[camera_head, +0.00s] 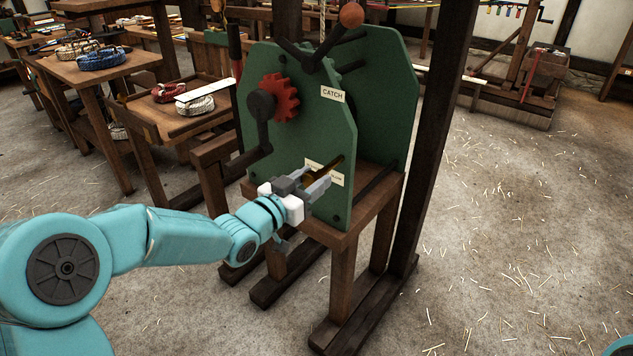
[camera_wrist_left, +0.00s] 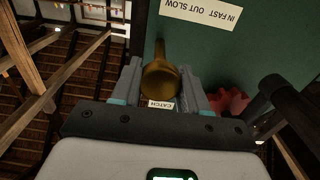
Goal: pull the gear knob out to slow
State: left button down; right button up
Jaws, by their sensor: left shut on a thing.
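The gear knob (camera_wrist_left: 160,80) is a brass-coloured round knob on the green plate of the machine (camera_head: 300,140). In the left wrist view it sits between the two fingers of my left gripper (camera_wrist_left: 163,88). In the head view my left gripper (camera_head: 318,182) reaches the plate's lower part from the left and is shut on the knob, which it mostly hides there. A label reading "IN FAST OUT SLOW" (camera_wrist_left: 200,12) is beside the knob. My right gripper is not in view.
A red gear (camera_head: 282,98) and a dark crank (camera_head: 262,125) stand out from the plate above my gripper. A "CATCH" label (camera_head: 332,94) is higher up. A dark post (camera_head: 435,130) rises at the right. Tables with rope coils (camera_head: 90,58) stand at the left.

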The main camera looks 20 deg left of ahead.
pick_arm(q)
jog(key=shift+f, duration=0.1)
jog(key=c, duration=0.7)
grip_release()
jog(key=shift+s, duration=0.1)
jog(key=shift+o, duration=0.7)
jog(key=shift+s, duration=0.1)
jog(key=v, duration=1.6)
jog(key=shift+p, duration=0.4)
jog(key=shift+s, duration=0.1)
